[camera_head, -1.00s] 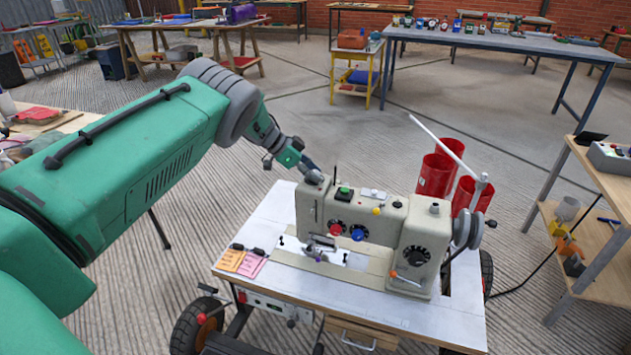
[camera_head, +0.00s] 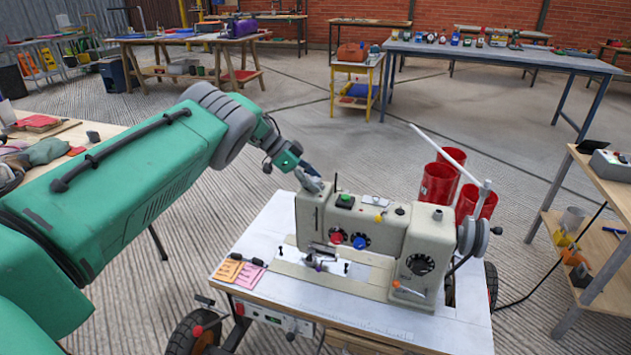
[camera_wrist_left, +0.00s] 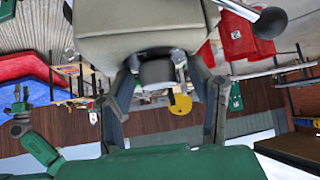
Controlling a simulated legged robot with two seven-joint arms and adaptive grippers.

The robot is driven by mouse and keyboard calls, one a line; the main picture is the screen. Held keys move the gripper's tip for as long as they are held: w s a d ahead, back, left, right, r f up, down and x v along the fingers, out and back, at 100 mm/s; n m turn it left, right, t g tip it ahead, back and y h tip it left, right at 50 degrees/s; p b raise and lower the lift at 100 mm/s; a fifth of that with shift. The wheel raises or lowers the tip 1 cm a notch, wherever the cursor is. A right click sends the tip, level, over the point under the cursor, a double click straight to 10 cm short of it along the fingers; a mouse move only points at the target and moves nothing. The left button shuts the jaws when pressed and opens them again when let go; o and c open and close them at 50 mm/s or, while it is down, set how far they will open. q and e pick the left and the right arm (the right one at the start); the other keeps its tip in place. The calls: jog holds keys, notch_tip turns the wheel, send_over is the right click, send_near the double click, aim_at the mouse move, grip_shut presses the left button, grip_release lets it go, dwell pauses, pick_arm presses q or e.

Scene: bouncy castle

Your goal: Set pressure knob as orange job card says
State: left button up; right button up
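A cream sewing machine (camera_head: 380,225) stands on a white-topped cart. My left gripper (camera_head: 309,181) is at the top of its left end. In the left wrist view, upside down, the open fingers (camera_wrist_left: 163,90) stand either side of a dark round knob (camera_wrist_left: 157,72) on the machine's end; contact is not clear. In the head view the gripper hides this knob. No label identifies it as the pressure knob. An orange job card (camera_head: 228,270) lies at the cart's left beside a pink card (camera_head: 249,276); their writing is too small to read. My right gripper is out of view.
The machine also carries a red knob (camera_head: 337,237), a blue knob (camera_head: 360,242), a green button (camera_head: 345,200) and a handwheel (camera_head: 474,235). Red bins (camera_head: 438,184) stand behind it. A wooden shelf unit (camera_head: 592,225) is at the right.

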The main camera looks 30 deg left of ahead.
pick_arm(q)
jog(key=shift+a, duration=0.1)
jog(key=v, duration=1.1)
jog(key=shift+a+r, duration=0.25)
jog(key=shift+a, duration=0.15)
